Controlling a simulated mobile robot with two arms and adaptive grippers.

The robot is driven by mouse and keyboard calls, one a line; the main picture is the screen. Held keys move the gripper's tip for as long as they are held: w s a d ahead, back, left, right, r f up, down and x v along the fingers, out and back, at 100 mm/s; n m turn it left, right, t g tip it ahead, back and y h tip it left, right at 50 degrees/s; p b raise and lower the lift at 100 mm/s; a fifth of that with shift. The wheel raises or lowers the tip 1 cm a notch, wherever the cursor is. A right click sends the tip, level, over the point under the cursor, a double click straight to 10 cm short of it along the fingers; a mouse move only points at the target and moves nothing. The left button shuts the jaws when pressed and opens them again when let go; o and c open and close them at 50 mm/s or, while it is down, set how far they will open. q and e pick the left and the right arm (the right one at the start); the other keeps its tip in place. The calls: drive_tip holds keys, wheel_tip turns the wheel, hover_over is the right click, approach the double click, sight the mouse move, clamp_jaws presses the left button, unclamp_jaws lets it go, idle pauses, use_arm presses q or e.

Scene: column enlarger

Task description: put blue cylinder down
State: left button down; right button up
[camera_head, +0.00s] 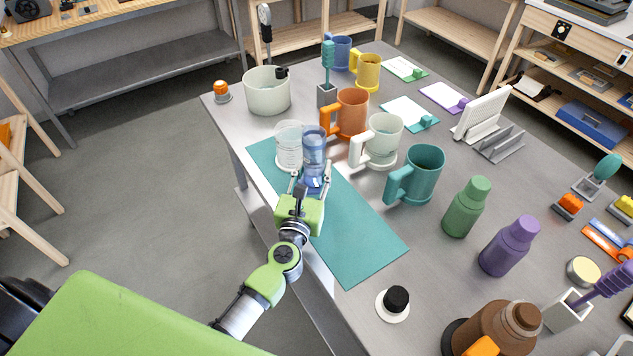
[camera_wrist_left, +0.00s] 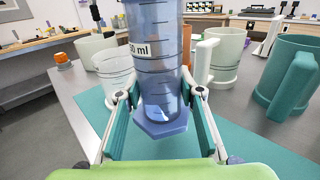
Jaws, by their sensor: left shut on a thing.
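The blue cylinder (camera_head: 314,152) is a clear blue measuring cylinder with a hexagonal foot. It stands upright in my left gripper (camera_head: 310,180), which is shut on it near its lower part. In the left wrist view the cylinder (camera_wrist_left: 158,70) fills the middle, with the gripper's fingers (camera_wrist_left: 160,100) on both sides and graduation lines on its wall. It is over the teal mat (camera_head: 365,235); I cannot tell whether its foot touches the mat. A clear beaker (camera_head: 288,150) stands just left of it. My right gripper is not in view.
An orange mug (camera_head: 351,112), a cream mug (camera_head: 384,138) and a teal mug (camera_head: 424,175) stand right of the mat. A cream pot (camera_head: 267,92) is behind. Green (camera_head: 465,207) and purple (camera_head: 508,247) bottles stand farther right. The mat's near part is clear.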

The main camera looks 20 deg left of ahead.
use_arm(q)
drive_tip(key=shift+w+f, duration=0.65)
drive_tip(key=shift+f, duration=0.05)
drive_tip(key=f, duration=0.1)
drive_tip(key=f+b, duration=0.1)
drive_tip(key=f, duration=0.1)
drive_tip(key=shift+w+b, duration=0.25)
drive_tip(key=shift+b, duration=0.1)
drive_tip(key=shift+f, duration=0.3)
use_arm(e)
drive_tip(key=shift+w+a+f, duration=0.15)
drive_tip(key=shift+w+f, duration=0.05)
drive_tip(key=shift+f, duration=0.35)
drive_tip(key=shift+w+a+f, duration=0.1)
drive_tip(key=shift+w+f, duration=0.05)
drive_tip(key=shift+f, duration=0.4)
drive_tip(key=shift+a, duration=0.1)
use_arm(q)
drive_tip(key=shift+f, duration=0.1)
drive_tip(key=c, duration=1.8)
unclamp_jaws()
drive_tip(key=shift+f, duration=0.1)
drive_tip(key=o, duration=0.4)
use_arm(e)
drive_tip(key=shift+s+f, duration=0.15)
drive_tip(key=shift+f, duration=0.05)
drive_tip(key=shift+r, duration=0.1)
